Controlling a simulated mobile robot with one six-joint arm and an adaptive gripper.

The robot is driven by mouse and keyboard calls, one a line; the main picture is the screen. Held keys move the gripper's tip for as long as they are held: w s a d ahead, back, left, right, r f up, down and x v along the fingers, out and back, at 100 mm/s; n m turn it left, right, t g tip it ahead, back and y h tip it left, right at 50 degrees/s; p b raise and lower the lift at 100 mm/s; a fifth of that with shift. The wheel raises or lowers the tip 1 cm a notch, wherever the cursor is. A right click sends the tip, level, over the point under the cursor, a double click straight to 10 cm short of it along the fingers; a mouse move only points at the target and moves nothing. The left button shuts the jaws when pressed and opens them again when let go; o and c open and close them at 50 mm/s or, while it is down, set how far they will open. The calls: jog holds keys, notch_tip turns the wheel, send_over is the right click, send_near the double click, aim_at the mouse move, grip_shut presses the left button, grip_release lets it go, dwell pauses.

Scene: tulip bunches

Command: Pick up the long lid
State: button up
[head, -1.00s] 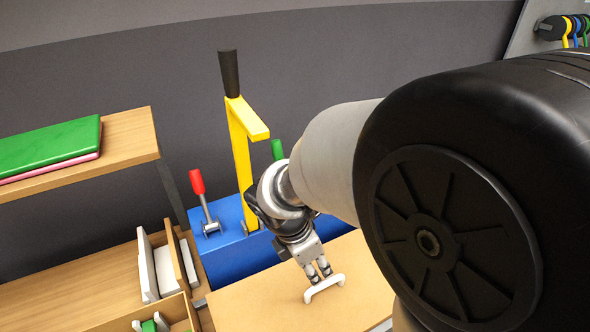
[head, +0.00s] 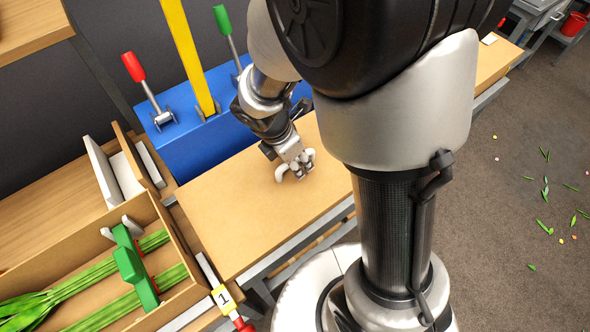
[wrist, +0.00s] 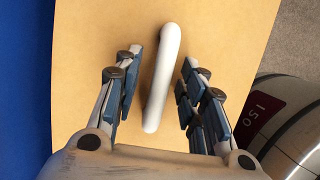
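A long, flat tan board (head: 240,205) with a white bar handle lies in the middle of the head view; I take it to be the long lid. The white handle (wrist: 162,80) runs nearly lengthwise between my fingers in the wrist view. My gripper (head: 292,172) is at the handle, with its fingers pointing down. In the wrist view the gripper (wrist: 162,62) is open, one finger group on each side of the handle, with gaps showing. In the head view the fingers partly hide the handle.
A blue unit (head: 190,150) with a red-knobbed lever (head: 134,68), a green-knobbed lever (head: 222,20) and a yellow post (head: 190,55) stands behind the board. A wooden box (head: 178,235) with green-leaved bunches and a green holder (head: 130,265) is at left. Scraps litter the floor at right.

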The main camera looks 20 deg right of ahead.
jog(key=shift+c, duration=0.5)
grip_shut()
